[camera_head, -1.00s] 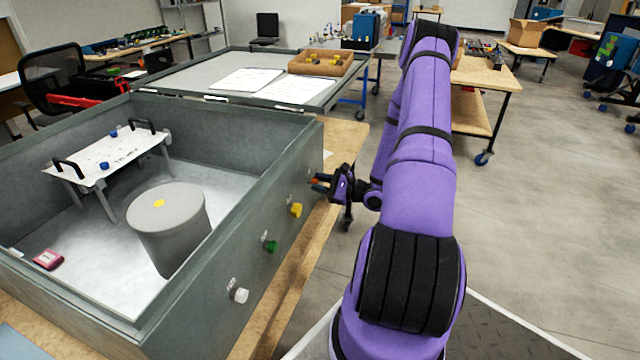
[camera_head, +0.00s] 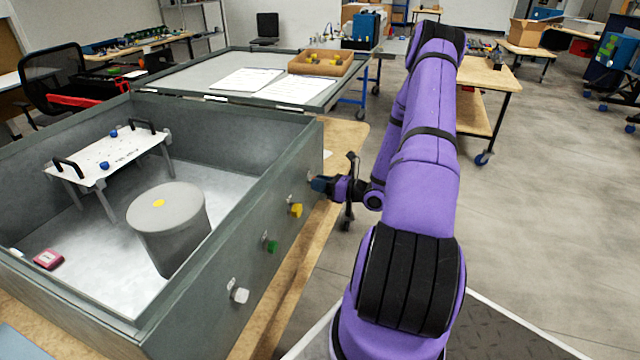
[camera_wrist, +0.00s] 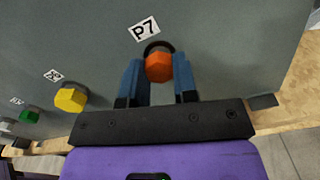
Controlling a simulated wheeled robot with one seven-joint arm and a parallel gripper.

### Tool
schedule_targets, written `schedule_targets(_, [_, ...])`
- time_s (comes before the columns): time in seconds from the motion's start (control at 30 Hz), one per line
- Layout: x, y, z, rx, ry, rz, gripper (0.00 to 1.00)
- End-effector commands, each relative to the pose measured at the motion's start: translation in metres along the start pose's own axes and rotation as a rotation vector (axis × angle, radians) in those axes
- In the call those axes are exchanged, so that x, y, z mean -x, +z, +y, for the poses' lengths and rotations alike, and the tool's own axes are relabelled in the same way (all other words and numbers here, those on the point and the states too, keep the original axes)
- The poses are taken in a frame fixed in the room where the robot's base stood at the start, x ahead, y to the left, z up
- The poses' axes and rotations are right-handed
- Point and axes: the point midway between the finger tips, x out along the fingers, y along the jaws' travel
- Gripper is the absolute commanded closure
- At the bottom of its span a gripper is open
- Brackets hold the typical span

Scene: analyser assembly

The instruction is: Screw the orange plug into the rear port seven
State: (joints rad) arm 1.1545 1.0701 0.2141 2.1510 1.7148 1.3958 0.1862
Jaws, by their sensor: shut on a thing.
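The orange plug (camera_wrist: 159,67) is between the blue fingers of my gripper (camera_wrist: 160,75), at the dark round port (camera_wrist: 158,46) under the label P7 (camera_wrist: 145,30). The gripper is shut on the plug. How deep the plug sits in the port cannot be told. In the head view my gripper (camera_head: 318,184) is up against the outer side wall of the grey analyser box (camera_head: 262,225), near its far end. The plug is hidden there by the fingers.
A yellow plug (camera_head: 295,210), a green plug (camera_head: 270,246) and a white plug (camera_head: 239,295) sit in the same wall, nearer the camera. A wooden bench edge (camera_head: 285,285) runs below the wall. The floor to the right is open.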

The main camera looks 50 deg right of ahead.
Motion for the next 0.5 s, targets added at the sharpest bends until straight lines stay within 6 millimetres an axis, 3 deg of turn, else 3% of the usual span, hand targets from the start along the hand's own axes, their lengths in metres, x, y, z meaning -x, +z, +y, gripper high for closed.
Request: schedule_targets(0.5, [-0.0003,0.0003,0.0001,-0.586,-0.001,0.000,1.00])
